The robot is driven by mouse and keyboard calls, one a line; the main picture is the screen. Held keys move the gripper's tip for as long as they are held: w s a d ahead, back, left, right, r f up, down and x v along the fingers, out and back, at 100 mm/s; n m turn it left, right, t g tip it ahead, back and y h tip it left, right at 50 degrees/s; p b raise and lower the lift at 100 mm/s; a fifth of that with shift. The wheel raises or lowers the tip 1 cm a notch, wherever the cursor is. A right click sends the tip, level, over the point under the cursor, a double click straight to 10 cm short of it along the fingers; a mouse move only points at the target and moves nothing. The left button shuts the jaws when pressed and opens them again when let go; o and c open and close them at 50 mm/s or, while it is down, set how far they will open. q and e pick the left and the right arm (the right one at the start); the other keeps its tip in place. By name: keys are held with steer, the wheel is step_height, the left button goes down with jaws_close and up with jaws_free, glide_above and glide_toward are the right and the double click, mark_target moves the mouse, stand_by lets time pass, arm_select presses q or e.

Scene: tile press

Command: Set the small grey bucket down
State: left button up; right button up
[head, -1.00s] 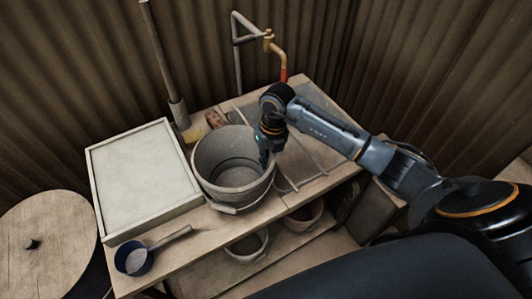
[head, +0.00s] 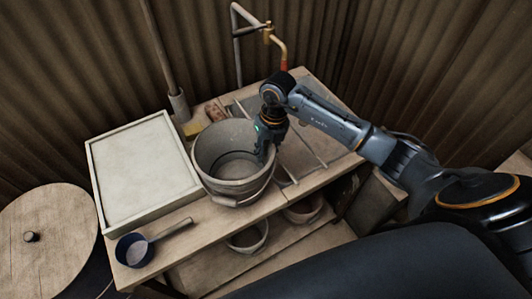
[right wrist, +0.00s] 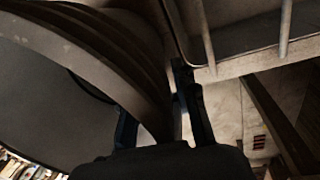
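The small grey bucket (head: 238,187) is upright at the front middle of the wooden table, and its base looks level with the tabletop. My right gripper (head: 266,152) is at the bucket's right rim, pointing down. In the right wrist view my right gripper's fingers (right wrist: 160,115) lie on either side of the bucket wall (right wrist: 120,62) and look closed on it. Whether the base touches the table is hidden. My left gripper is not in view.
A brass tap (head: 278,45) stands behind a slatted basin (head: 300,135). Other buckets (head: 248,240) sit on the lower shelf. A round wooden lid (head: 60,235) is at far left.

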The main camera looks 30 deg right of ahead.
step_height(320, 180, up, 11)
steer(key=d+b, duration=0.1)
steer(key=b, duration=0.1)
steer(key=shift+d, duration=0.25)
